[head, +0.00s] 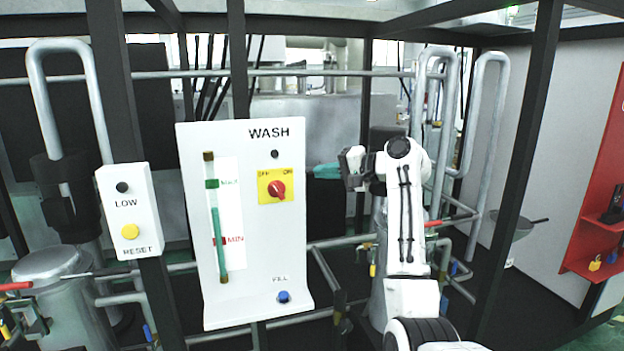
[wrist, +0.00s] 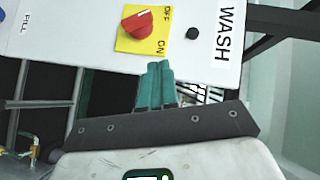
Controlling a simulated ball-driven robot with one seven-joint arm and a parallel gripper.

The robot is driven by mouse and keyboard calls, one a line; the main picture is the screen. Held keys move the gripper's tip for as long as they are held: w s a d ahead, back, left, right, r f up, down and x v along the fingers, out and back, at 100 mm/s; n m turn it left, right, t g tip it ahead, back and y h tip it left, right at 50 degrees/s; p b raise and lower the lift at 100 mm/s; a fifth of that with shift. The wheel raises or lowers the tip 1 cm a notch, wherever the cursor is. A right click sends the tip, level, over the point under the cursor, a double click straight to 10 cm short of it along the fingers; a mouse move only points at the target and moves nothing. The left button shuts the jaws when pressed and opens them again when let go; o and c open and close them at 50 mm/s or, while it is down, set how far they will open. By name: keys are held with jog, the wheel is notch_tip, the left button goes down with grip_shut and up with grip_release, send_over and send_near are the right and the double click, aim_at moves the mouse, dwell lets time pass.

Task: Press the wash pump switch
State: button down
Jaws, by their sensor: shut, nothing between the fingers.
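The wash pump switch (head: 277,189) is a red rotary knob on a yellow plate marked OFF and ON, on the white WASH panel (head: 238,140). The knob also shows in the wrist view (wrist: 136,27), at the top. Its white mark appears to point toward the OFF side. My gripper (head: 317,172) is right of the panel's right edge, with its teal fingers pointing left toward it. The exact gap in depth is hard to tell.
The panel has a dark round lamp or button (head: 275,153), a level gauge (head: 217,222) and a blue FILL button (head: 284,296). A LOW/RESET box (head: 128,211) stands left. Dark frame posts (head: 519,150) and metal pipes (head: 487,110) surround the arm.

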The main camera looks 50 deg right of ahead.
jog(key=shift+r+b+v, duration=0.15)
jog(key=shift+v, duration=0.7)
jog(key=shift+r+b+v, duration=0.15)
jog(key=shift+v, duration=0.75)
jog(key=shift+a, duration=0.15)
jog(key=s+a+f+n+g, duration=0.2)
jog(key=a+f, duration=0.5)
jog(key=f, duration=0.4)
jog(key=s+a+f+n+g, duration=0.1)
jog(key=s+a+f+g, duration=0.15)
jog(key=a+f, duration=0.55)
jog(key=s+a+f+n+g, duration=0.1)
jog(key=a+f+n+g, duration=0.3)
jog(key=f, duration=0.9)
jog(key=s+a+f+n+g+h, duration=0.1)
jog(key=s+a+f+n+g, duration=0.15)
jog(key=s+a+f, duration=1)
jog(key=s+a+f+n+g+h, duration=0.1)
jog(key=s+a+n+g+h, duration=0.1)
jog(key=s, duration=1.3)
jog(key=shift+s+f+n+g, duration=0.3)
jog(key=shift+s+n+g, duration=0.05)
jog(key=shift+n+g, duration=0.35)
